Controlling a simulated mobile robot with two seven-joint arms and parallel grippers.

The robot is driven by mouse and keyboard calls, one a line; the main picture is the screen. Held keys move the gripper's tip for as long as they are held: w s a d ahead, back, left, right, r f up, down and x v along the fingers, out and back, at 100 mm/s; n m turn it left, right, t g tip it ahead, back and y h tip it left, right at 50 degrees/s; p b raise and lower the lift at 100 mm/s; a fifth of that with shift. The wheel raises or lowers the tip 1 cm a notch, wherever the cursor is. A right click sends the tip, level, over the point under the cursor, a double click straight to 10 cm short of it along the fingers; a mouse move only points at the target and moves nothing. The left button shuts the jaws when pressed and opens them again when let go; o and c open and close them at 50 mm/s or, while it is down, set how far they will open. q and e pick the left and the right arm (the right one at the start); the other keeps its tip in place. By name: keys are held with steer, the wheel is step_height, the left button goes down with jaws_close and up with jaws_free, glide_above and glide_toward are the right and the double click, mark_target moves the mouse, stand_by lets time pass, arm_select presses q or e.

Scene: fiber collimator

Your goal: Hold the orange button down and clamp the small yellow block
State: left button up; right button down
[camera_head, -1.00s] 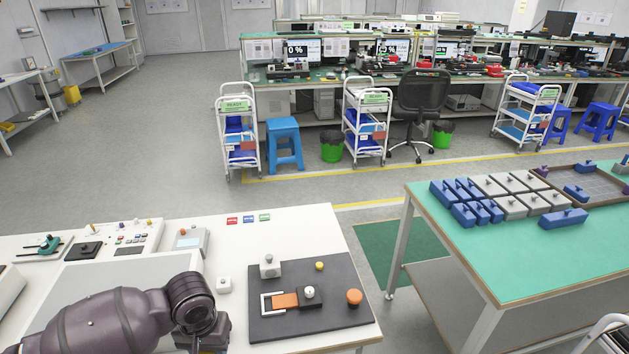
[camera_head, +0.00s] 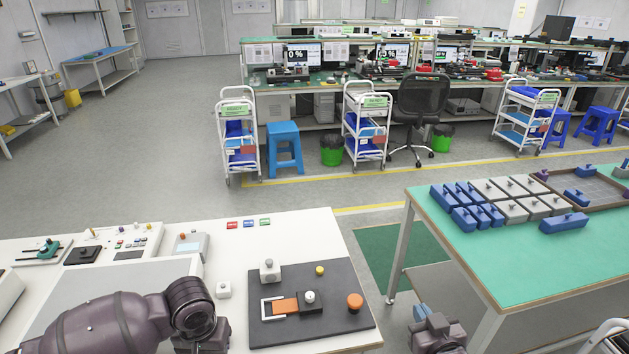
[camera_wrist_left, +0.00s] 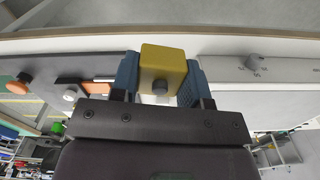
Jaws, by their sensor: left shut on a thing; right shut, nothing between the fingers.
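The orange button (camera_head: 354,301) stands on the right side of the dark plate (camera_head: 335,329) in the head view. It also shows at the left of the left wrist view (camera_wrist_left: 18,86). The yellow block (camera_wrist_left: 163,58), with a dark knob on its face, sits between the blue fingers of my left gripper (camera_wrist_left: 160,78), which is shut on it. In the head view the block is hidden and my left arm enters at lower left. My right gripper (camera_head: 424,314) is shut and empty, to the right of the white table, apart from the button.
The plate also carries an orange slider with a black block (camera_head: 310,303), a grey block (camera_head: 270,270) and a small yellow knob (camera_head: 319,270). A green-topped table (camera_head: 480,255) stands at right, with a floor gap between.

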steer(key=w+a+r+n+g+y, duration=0.15)
steer(key=w+a+r, duration=0.35)
steer(key=w, duration=0.5)
steer(key=w+a+r+g, duration=0.3)
steer(key=w+a, duration=0.5)
steer(key=w, duration=0.1)
steer(key=shift+s+d+f+m+g+h, duration=0.4)
steer(key=shift+s+f+g, duration=0.75)
steer(key=shift+f, duration=1.65)
steer(key=shift+s+d+f+m+g+h, duration=0.2)
steer(key=shift+s+f+g+h, duration=0.35)
steer(key=shift+f+g, duration=1.7)
steer(key=shift+s+d+f+m+g+h, duration=0.4)
steer(key=shift+s+f+g, duration=0.45)
steer(key=shift+f, duration=2.45)
steer(key=shift+a, duration=0.1)
